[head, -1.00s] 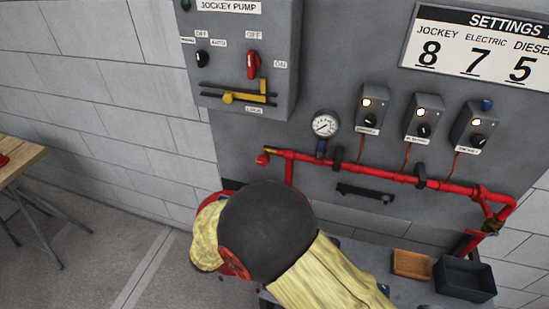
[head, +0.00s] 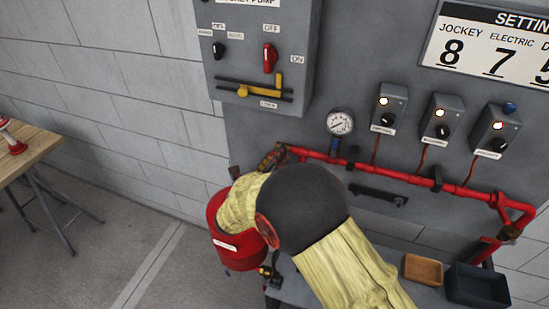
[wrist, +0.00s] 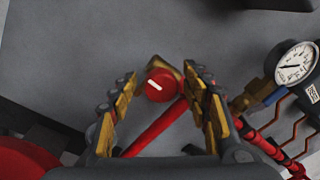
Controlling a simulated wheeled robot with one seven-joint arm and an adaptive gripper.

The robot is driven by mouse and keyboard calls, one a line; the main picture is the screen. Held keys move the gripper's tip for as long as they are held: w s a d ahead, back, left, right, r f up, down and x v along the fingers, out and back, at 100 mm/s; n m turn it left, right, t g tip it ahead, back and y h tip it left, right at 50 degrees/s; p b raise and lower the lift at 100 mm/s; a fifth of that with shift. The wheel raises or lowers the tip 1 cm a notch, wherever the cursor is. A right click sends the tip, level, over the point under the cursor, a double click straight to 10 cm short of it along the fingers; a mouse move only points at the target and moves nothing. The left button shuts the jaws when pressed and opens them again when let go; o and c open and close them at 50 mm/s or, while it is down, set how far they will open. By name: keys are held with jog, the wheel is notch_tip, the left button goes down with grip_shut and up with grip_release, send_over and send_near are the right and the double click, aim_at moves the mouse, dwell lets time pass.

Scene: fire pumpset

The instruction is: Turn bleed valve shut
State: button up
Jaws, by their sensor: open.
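The bleed valve is a round red knob (wrist: 160,85) with a white mark, at the end of a red pipe; it shows in the wrist view. My gripper (wrist: 162,82) is open, with one yellow-and-grey finger on each side of the knob. Gaps show between the fingers and the knob, and I cannot tell how deep it sits between them. In the head view my gripper (head: 272,158) is at the left end of the red pipe (head: 375,170) and hides the knob there.
A pressure gauge (head: 340,123) stands just right of the valve, also close in the wrist view (wrist: 295,64). A red tank (head: 236,243) is below my arm. Control boxes are on the grey panel. A brown tray (head: 423,269) and a dark bin (head: 478,287) sit lower right.

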jog(key=shift+c, duration=1)
jog(key=c, duration=1)
